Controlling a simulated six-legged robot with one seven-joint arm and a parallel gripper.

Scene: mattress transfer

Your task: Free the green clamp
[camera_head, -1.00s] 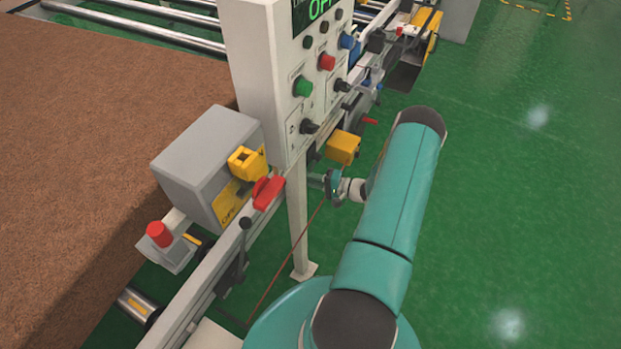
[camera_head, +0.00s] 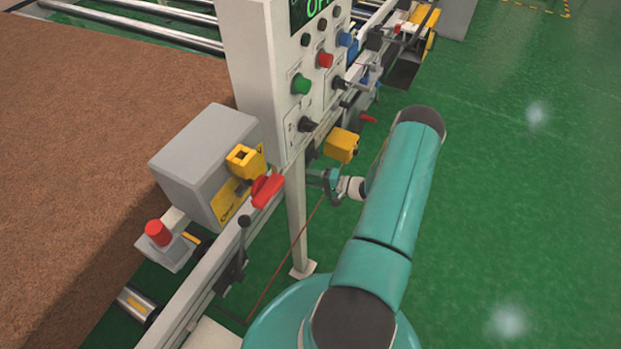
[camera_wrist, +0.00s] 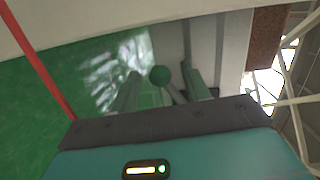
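A green ball knob (camera_wrist: 160,75) on a short lever shows in the wrist view and appears to be the green clamp's handle. My gripper (camera_wrist: 159,70) is open, with one finger on each side of the knob in the picture. I cannot tell whether the knob is between the fingertips or just beyond them. No contact shows. In the head view my gripper (camera_head: 322,179) is at the machine's side rail, beside the white post under the control panel. The green knob cannot be made out in the head view.
The control panel (camera_head: 262,75) stands close above my gripper. A yellow box (camera_head: 341,145), a red handle (camera_head: 267,190) and a black-knobbed lever (camera_head: 244,222) are near it. A red cord (camera_wrist: 35,60) runs at the left of the wrist view. Green floor (camera_head: 520,200) is free on the right.

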